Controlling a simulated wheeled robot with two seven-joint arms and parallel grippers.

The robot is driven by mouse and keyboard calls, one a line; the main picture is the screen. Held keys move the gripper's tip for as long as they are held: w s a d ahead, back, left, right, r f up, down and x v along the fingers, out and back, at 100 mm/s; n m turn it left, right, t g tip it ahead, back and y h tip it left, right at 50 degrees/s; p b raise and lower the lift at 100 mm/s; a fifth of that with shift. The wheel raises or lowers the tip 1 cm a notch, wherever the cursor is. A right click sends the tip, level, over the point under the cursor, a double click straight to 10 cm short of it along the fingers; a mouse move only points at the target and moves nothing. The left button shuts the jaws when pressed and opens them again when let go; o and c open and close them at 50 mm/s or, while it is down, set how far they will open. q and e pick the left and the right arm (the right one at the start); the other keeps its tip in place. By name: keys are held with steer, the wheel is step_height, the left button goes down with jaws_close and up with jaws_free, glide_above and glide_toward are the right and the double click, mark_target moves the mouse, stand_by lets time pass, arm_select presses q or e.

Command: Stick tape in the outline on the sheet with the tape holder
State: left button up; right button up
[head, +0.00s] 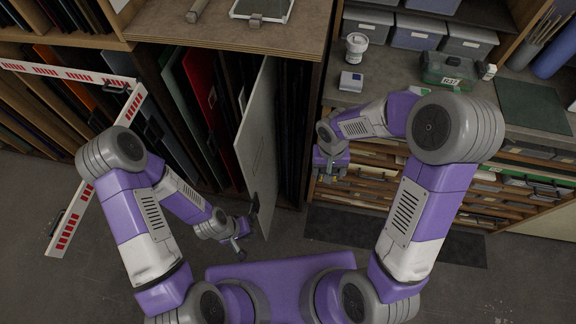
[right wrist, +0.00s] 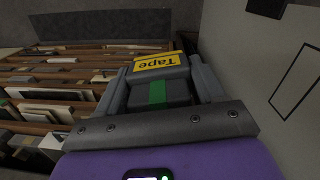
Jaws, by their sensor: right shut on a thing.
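The pale sheet (head: 258,135) stands upright, partly out of a rack of panels; it also shows at the right of the right wrist view (right wrist: 265,75). A black four-sided outline (right wrist: 297,83) is drawn on it, partly cut off by the frame edge. My right gripper (right wrist: 160,85) is shut on the dark tape holder (right wrist: 160,72), which has a yellow "Tape" label and a green stripe. In the head view my right gripper (head: 329,165) is right of the sheet, apart from it. My left gripper (head: 243,230) is at the sheet's lower near edge; its grip is unclear.
A red-and-white barrier (head: 75,215) stands at the left. A dark mat (head: 400,240) lies on the floor.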

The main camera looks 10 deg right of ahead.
steer(key=s+a+f+m+g+b, duration=0.4)
steer(key=s+f+m, duration=0.1)
steer(key=s+m, duration=0.15)
steer(key=m+t+y+b, duration=1.05)
steer(key=m+y, duration=0.75)
steer(key=m, duration=0.5)
glide_toward(254, 171)
steer(key=shift+n, duration=0.25)
steer(key=shift+b+x, duration=1.25)
steer(key=shift+x, duration=0.8)
steer(key=shift+w+a, duration=0.15)
steer(key=shift+w, duration=0.05)
steer(key=shift+x, duration=0.9)
